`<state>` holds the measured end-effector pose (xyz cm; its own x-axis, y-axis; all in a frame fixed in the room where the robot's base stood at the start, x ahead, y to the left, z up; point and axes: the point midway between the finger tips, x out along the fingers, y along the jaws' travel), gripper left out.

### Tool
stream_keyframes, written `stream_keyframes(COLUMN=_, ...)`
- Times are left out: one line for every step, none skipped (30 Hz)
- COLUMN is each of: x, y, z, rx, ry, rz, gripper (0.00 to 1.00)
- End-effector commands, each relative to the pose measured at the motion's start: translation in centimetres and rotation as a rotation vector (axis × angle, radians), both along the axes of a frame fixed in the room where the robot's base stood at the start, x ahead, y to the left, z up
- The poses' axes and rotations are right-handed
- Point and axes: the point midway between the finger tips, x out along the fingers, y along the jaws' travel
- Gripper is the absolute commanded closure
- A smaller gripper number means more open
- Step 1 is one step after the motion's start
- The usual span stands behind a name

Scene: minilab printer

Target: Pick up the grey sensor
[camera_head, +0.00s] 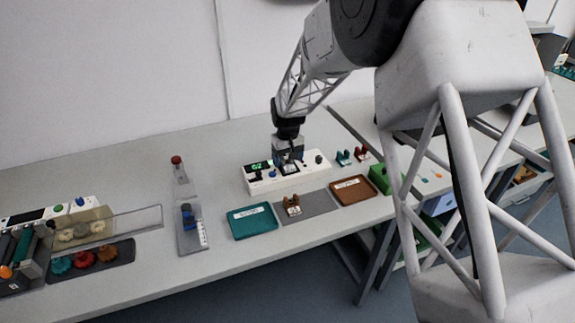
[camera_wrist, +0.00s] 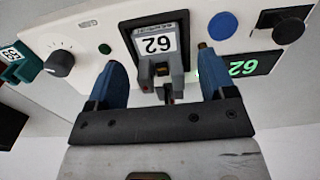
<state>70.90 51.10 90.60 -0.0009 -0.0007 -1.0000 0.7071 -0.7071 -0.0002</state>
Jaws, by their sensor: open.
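The grey sensor (camera_wrist: 160,74) sits in a black socket on the white tester (camera_wrist: 75,50), with a white label reading 62 beside its grey prongs. My gripper (camera_wrist: 165,76) is open, with one blue finger on each side of the sensor and a gap on both sides. In the head view my gripper (camera_head: 289,151) is over the tester (camera_head: 300,180), pointing down. The sensor is mostly hidden there. The tester's green display (camera_wrist: 243,67) shows 62, upside down in the wrist view.
A teal sensor (camera_head: 343,157) and a red sensor (camera_head: 362,154) stand right of the tester. A brown sensor (camera_head: 292,205) is on a grey mat (camera_head: 320,203) in front, between a teal tray (camera_head: 252,221) and a brown tray (camera_head: 353,190).

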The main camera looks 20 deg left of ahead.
Motion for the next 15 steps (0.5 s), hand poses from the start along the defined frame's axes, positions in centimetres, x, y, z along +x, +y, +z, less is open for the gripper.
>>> stream_keyframes(x=0.01, y=0.01, z=-0.44, rx=0.0, ry=0.0, rz=0.0, gripper=0.23)
stream_keyframes(x=0.01, y=0.01, z=-0.61, rx=0.0, ry=0.0, rz=0.0, gripper=0.23)
stream_keyframes(x=0.02, y=0.02, z=-0.78, rx=0.001, ry=-0.001, rz=0.0, gripper=0.23)
stream_keyframes(x=0.02, y=0.02, z=-0.86, rx=0.001, ry=-0.001, rz=0.0, gripper=0.23)
stream_keyframes(x=0.03, y=0.03, z=-0.92, rx=0.001, ry=-0.001, rz=0.0, gripper=0.23)
stream_keyframes(x=0.03, y=0.03, z=-0.96, rx=0.001, ry=-0.001, rz=0.0, gripper=0.23)
stream_keyframes(x=0.03, y=0.03, z=-0.97, rx=0.001, ry=-0.001, rz=0.0, gripper=0.23)
stream_keyframes(x=0.02, y=0.02, z=-0.97, rx=0.001, ry=-0.001, rz=0.0, gripper=0.23)
stream_keyframes(x=0.02, y=0.02, z=-0.97, rx=0.001, ry=-0.001, rz=0.0, gripper=0.23)
stream_keyframes(x=0.02, y=0.02, z=-0.97, rx=0.001, ry=-0.001, rz=0.0, gripper=0.23)
stream_keyframes(x=0.02, y=0.02, z=-0.97, rx=0.001, ry=-0.001, rz=0.0, gripper=0.23)
stream_keyframes(x=0.02, y=0.02, z=-0.97, rx=0.001, ry=-0.001, rz=0.0, gripper=0.23)
stream_keyframes(x=0.01, y=0.01, z=-0.97, rx=0.001, ry=-0.001, rz=0.0, gripper=0.23)
stream_keyframes(x=0.01, y=0.01, z=-0.97, rx=0.001, ry=-0.001, rz=0.0, gripper=0.23)
stream_keyframes(x=0.02, y=0.02, z=-0.97, rx=0.001, ry=-0.001, rz=0.0, gripper=0.23)
